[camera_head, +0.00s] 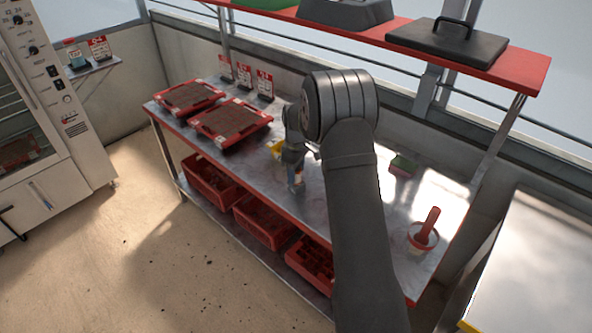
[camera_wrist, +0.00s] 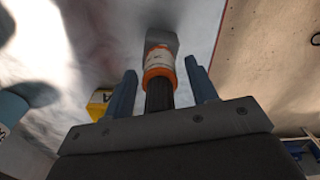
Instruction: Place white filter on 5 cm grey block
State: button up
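In the wrist view, my gripper (camera_wrist: 162,78) has its two blue fingers spread apart. Between or just beyond them is a cylinder with a white band (camera_wrist: 159,57), orange edges and a dark ribbed end. It may be the white filter, but I cannot tell for sure. A grey block-like shape (camera_wrist: 162,37) lies directly behind its far end; whether they touch is unclear. Gaps show between the cylinder and both fingers. In the head view, my gripper (camera_head: 296,180) points down over the bench near its front edge, and my arm hides part of the bench.
A yellow block (camera_wrist: 98,103) is left of the fingers. Two red trays (camera_head: 232,122) stand on the steel bench's left side. A green-topped block (camera_head: 403,165) and a pot with a red tool (camera_head: 424,238) are at right. Red crates (camera_head: 262,222) sit below; a red shelf (camera_head: 520,75) hangs above.

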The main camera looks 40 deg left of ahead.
jog(key=shift+r, duration=0.1)
notch_tip(320, 180, up, 12)
jog(key=shift+r, duration=0.1)
dwell(0.5)
notch_tip(320, 180, down, 12)
jog(key=shift+f, duration=0.1)
notch_tip(320, 180, up, 2)
jog(key=shift+r, duration=0.95)
